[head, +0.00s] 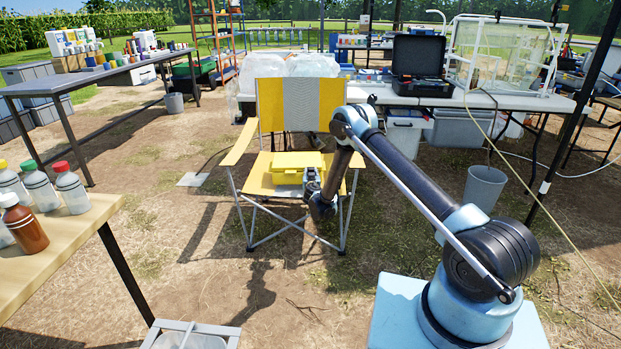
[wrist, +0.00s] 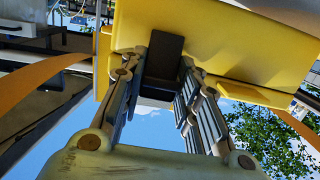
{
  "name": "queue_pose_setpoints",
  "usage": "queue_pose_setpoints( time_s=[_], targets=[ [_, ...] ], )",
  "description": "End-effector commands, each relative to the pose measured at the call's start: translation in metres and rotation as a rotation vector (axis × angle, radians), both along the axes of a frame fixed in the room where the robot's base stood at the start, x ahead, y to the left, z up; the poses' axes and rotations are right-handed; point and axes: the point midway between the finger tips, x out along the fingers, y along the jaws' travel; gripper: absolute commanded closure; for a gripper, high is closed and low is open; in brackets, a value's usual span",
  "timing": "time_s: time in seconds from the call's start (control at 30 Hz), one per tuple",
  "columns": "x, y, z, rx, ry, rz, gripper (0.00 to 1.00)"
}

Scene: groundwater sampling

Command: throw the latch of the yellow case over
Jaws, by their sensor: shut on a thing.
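The yellow case (head: 288,168) lies closed on the seat of a yellow and grey folding chair (head: 318,100). Its wall also fills the top of the wrist view (wrist: 235,55). The dark latch (wrist: 164,58) shows against this wall, between my two fingers. My gripper (head: 311,181) is at the case's near right side, and its fingers (wrist: 166,76) are shut on the latch in the wrist view. The latch is too small and hidden by my gripper in the head view. I cannot tell how far it is turned.
The chair's armrests (head: 239,143) flank the case. A white table behind carries an open black case (head: 419,64). A wooden table (head: 75,225) with bottles stands at the near left. A grey bucket (head: 484,187) stands at right. Bare ground lies before the chair.

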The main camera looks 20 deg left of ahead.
Motion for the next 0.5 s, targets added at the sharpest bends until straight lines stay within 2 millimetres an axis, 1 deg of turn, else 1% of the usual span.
queue_pose_setpoints(
  time_s=[0.37, 0.4, 0.47, 0.5],
  targets=[
    [-0.0006, 0.0016, 0.0004, -0.004, 0.008, 0.003, 0.94],
    [-0.0006, 0.0016, 0.0004, -0.004, 0.008, 0.003, 0.64],
    [-0.0006, 0.0016, 0.0004, -0.003, 0.007, 0.003, 0.50],
    [-0.0007, 0.0016, 0.0004, -0.002, 0.008, 0.003, 0.50]
  ],
)
